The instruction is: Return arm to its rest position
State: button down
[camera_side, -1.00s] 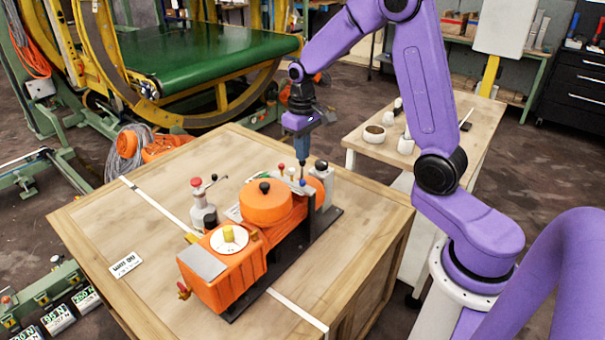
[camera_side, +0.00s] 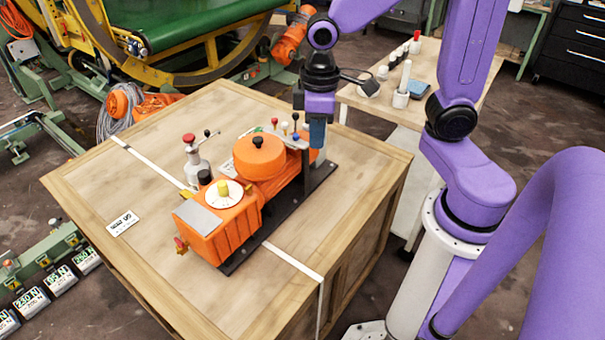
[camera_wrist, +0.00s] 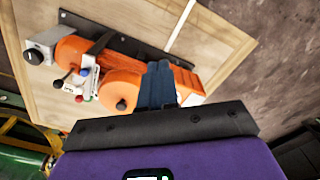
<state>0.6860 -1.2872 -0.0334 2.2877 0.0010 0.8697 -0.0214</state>
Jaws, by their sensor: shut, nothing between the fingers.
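My gripper (camera_side: 317,146) points down over the far right end of the orange machine in the side view. Its blue fingers are together and empty. They also show in the wrist view (camera_wrist: 158,85), in front of the machine. The orange machine (camera_side: 236,225) stands on a dark base plate on the wooden crate; it also shows in the wrist view (camera_wrist: 112,85). Small levers with red, white and blue knobs (camera_side: 285,127) stand just left of my gripper. The fingertips overlap the machine's far end in the side view; I cannot tell the exact gap.
A side table (camera_side: 440,75) with small containers is behind my arm. A green conveyor (camera_side: 180,22) stands at the back left.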

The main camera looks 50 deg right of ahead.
jog(key=s+n, duration=0.5)
jog(key=s, duration=0.9)
jog(key=shift+s+r, duration=0.15)
jog(key=shift+r, duration=0.2)
jog(key=c, duration=1.1)
grip_release()
jog(key=shift+w, duration=0.2)
jog(key=shift+c, duration=0.2)
jog(key=shift+o, duration=0.6)
jog(key=w+a+r+m, duration=0.1)
jog(key=w+m, duration=0.1)
jog(key=w, duration=0.5)
jog(key=shift+r+m, duration=0.3)
jog(key=r+m, duration=0.2)
jog(key=m, duration=0.8)
send_over(296, 135)
notch_tip(296, 135, down, 16)
jog(key=shift+f, duration=0.25)
